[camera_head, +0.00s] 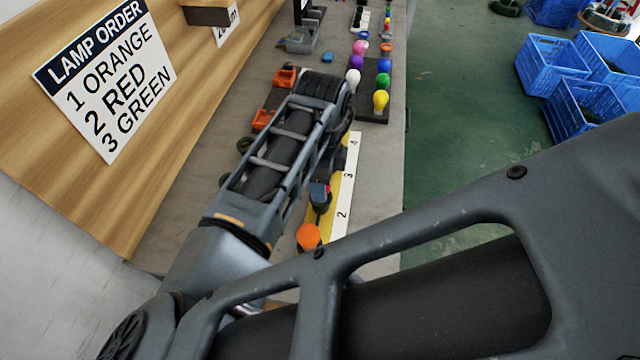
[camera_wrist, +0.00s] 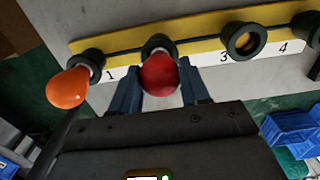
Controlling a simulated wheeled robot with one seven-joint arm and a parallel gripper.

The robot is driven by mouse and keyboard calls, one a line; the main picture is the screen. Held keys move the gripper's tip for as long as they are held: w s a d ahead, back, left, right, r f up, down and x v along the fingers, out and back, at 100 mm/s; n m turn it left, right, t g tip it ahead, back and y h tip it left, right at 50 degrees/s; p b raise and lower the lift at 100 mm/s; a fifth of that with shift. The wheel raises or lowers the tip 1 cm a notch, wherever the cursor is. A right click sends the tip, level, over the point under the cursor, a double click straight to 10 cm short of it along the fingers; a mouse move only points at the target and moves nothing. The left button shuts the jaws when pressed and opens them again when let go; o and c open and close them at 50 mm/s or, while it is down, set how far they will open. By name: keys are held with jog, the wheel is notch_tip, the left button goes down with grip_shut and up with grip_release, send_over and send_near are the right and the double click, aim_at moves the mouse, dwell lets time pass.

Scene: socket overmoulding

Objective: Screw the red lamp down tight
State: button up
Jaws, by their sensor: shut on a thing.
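The red lamp (camera_wrist: 159,76) is between the two blue fingers of my gripper (camera_wrist: 160,80), which is shut on it. Its base end meets the black ring of the second socket (camera_wrist: 157,42) on the yellow strip. The bulb hides most of the joint, so I cannot tell how deep the thread sits. In the head view, my gripper (camera_head: 319,192) is over the strip near label 2, and the red lamp is mostly hidden there. The orange lamp (camera_wrist: 68,88) stands in the socket by label 1. It also shows in the head view (camera_head: 308,236).
Socket 3 (camera_wrist: 243,41) is empty. Socket 4 (camera_wrist: 311,28) is partly cut off at the view's edge. A dark rack (camera_head: 372,114) of coloured lamps stands farther along the bench. A lamp order sign (camera_head: 105,80) reads orange, red, green. Blue crates (camera_head: 550,65) stand on the floor.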

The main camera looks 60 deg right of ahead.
jog(key=m, duration=0.4)
jog(key=shift+m, duration=0.8)
jog(key=o, duration=0.4)
jog(key=shift+m, duration=0.5)
jog(key=o, duration=0.6)
jog(key=shift+c, duration=0.2)
jog(key=shift+r, duration=3.85)
